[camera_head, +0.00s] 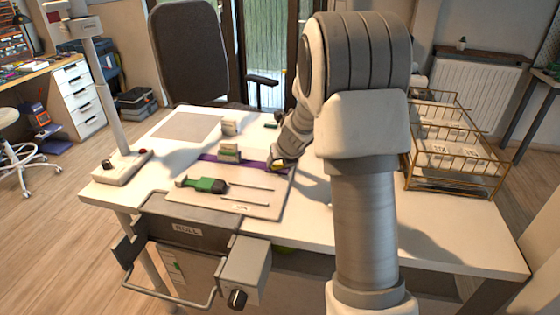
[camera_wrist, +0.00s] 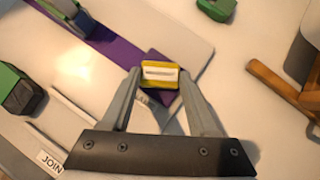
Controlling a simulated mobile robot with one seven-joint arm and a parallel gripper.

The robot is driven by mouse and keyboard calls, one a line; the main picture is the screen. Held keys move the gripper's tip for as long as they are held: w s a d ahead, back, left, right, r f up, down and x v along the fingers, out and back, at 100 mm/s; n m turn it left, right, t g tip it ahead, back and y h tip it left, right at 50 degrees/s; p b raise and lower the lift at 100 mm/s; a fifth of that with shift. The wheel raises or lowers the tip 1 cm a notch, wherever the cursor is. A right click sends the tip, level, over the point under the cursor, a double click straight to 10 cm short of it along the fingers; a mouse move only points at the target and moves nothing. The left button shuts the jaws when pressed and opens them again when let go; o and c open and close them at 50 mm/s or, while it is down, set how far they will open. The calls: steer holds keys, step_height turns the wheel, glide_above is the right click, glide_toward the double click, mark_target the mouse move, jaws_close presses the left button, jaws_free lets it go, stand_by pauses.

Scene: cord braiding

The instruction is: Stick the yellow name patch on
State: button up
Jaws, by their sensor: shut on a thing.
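The yellow name patch (camera_wrist: 159,83) has a pale rectangle on its face and sits between my gripper's fingertips (camera_wrist: 158,78) in the wrist view. My gripper is shut on it. A purple strap (camera_wrist: 112,46) runs diagonally across a pale board, and its end shows around and under the patch. I cannot tell whether the patch touches the strap. In the head view the strap (camera_head: 248,163) lies across the board (camera_head: 215,200), and the patch (camera_head: 280,163) shows as a small yellow spot at my gripper, at the strap's right end.
Green-and-grey clamps (camera_head: 229,152) stand on the board, one on the strap. A green-handled tool (camera_head: 205,184) and thin rods lie in front. A gold wire basket (camera_head: 455,150) stands right. A lamp post base (camera_head: 122,167) stands left. The front right of the table is clear.

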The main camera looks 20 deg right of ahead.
steer(key=o, duration=1.4)
steer(key=shift+o, duration=0.2)
steer(key=shift+p+v, duration=1.4)
steer(key=shift+v, duration=1.6)
